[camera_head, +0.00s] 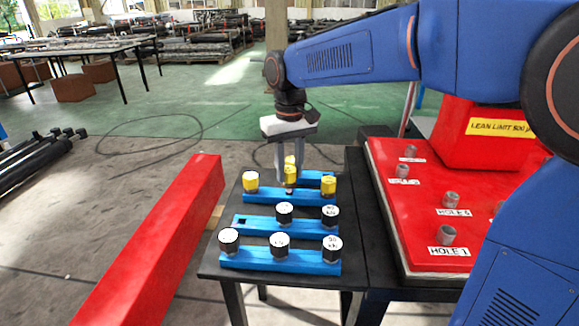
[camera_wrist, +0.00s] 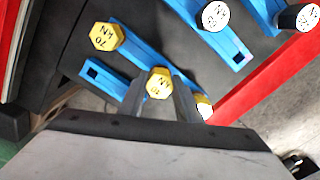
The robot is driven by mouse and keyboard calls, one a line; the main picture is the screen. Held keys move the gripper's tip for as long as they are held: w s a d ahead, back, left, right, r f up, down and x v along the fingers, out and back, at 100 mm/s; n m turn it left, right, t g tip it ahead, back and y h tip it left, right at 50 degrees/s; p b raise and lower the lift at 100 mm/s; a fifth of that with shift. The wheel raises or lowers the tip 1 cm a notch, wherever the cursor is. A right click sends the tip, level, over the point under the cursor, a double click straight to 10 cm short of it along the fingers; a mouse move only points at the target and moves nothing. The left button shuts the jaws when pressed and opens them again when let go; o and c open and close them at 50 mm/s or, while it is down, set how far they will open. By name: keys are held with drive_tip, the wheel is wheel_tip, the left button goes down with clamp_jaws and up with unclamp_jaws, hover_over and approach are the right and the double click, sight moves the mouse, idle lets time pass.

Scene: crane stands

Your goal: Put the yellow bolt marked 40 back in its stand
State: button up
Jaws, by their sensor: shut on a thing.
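My gripper (camera_head: 290,180) points straight down and is shut on a yellow bolt (camera_head: 291,174). In the wrist view this yellow hex head (camera_wrist: 158,83) sits between the two grey fingers; its marking is too small to read surely. The bolt is at the middle of a blue stand (camera_head: 270,195) that has yellow bolts at its left end (camera_head: 250,180) and right end (camera_head: 328,185). The right-end one reads 70 kN in the wrist view (camera_wrist: 105,37). I cannot tell how far the held bolt's shaft is in a hole. A small yellow patch shows just above it.
Another blue stand (camera_wrist: 90,70) lies behind, with an empty square hole. Nearer stands hold black bolts with white tops; one (camera_head: 262,226) has an empty hole at left. A red beam (camera_head: 160,240) runs left of the black table; a red plate (camera_head: 400,220) lies right.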

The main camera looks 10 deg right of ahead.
drive_tip(key=shift+f, duration=1.25)
drive_tip(key=o, duration=1.2)
drive_tip(key=shift+r, duration=0.1)
drive_tip(key=shift+r, duration=2.45)
